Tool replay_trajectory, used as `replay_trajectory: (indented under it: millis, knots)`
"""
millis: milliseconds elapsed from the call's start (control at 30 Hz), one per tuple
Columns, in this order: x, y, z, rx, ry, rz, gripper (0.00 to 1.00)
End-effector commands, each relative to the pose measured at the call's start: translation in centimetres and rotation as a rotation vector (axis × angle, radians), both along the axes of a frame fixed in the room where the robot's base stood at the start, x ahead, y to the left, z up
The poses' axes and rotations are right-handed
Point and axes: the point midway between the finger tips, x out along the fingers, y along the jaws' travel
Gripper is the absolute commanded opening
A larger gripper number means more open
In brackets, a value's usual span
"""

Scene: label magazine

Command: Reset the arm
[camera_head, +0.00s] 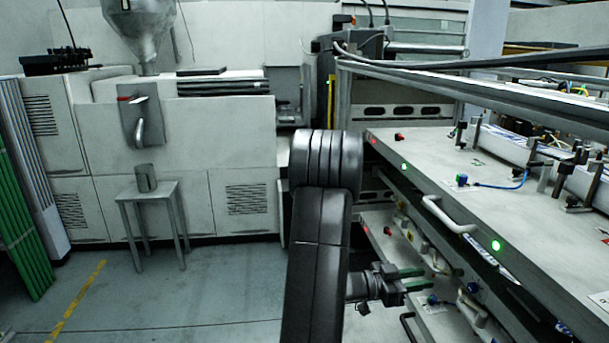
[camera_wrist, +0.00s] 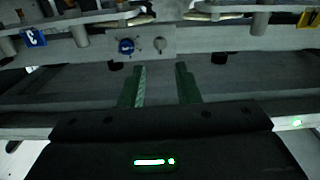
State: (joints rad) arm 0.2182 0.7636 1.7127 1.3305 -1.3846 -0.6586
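My gripper (camera_head: 427,277) shows in the head view at the end of my black arm, low and right of centre, pointing right towards the lower drawer of the label magazine. Its two green fingers stand apart with nothing between them. In the wrist view my gripper (camera_wrist: 161,85) is also open and empty. My arm hides part of the magazine's left end.
The upper drawer (camera_head: 437,172) has a white handle (camera_head: 447,214) and lies above my gripper. The lower drawer (camera_head: 437,322) is close below and beside it. A small metal table (camera_head: 150,192) with a grey cup (camera_head: 146,178) stands at left. The floor (camera_head: 215,290) between is clear.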

Motion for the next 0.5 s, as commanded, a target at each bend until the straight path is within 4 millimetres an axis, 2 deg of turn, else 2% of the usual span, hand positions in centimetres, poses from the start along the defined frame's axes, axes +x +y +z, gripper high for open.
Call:
replay_trajectory:
  millis: [100,300,500]
  knots:
    - [0.1,-2.5,0.2,0.000,0.000,-0.005,0.29]
    - [0.4,-6.2,0.2,0.000,0.000,-0.003,0.29]
    - [0.7,-8.5,0.1,-0.001,-0.001,-0.001,0.29]
